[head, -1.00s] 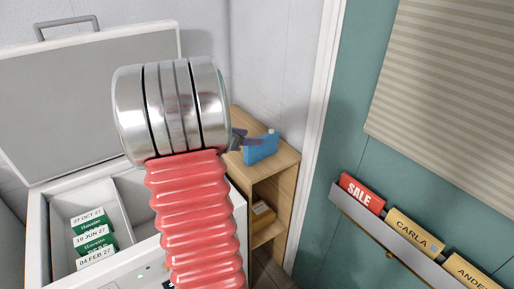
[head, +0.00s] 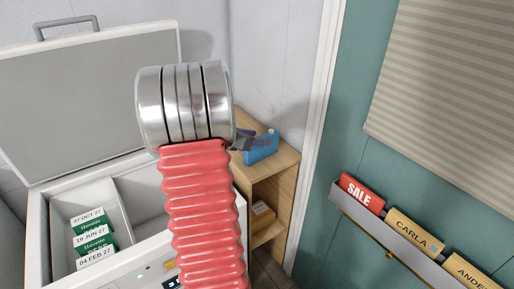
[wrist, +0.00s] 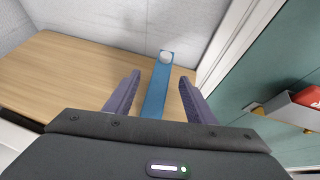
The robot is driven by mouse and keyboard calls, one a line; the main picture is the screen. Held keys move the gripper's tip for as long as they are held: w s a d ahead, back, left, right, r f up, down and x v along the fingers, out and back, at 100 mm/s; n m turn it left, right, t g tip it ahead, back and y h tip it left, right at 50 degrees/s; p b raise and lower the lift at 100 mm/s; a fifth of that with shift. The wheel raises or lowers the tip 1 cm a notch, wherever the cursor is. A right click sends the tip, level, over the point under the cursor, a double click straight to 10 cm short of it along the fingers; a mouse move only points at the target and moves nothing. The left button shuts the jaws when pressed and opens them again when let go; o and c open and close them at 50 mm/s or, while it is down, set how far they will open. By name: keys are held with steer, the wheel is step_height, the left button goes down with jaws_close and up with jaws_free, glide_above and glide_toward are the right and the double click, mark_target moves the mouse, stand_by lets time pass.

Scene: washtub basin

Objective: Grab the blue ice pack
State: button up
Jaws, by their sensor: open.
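The blue ice pack (head: 262,149) stands on the top of a small wooden shelf unit, with a white cap at its far upper end. In the wrist view the ice pack (wrist: 157,92) lies between the two purple fingers of my gripper (wrist: 158,88), which are open with a gap on each side. In the head view my gripper (head: 247,140) is at the left end of the ice pack, partly hidden behind my arm. I cannot tell whether a finger touches it.
The wooden shelf unit (head: 284,165) holds a cardboard box (head: 262,214) lower down. An open white chest (head: 40,222) with green-and-white packs (head: 94,238) stands at left. The wooden top left of the ice pack (wrist: 70,75) is clear.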

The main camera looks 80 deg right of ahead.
steer(key=shift+c, duration=0.4)
jaws_close()
stand_by(0.4)
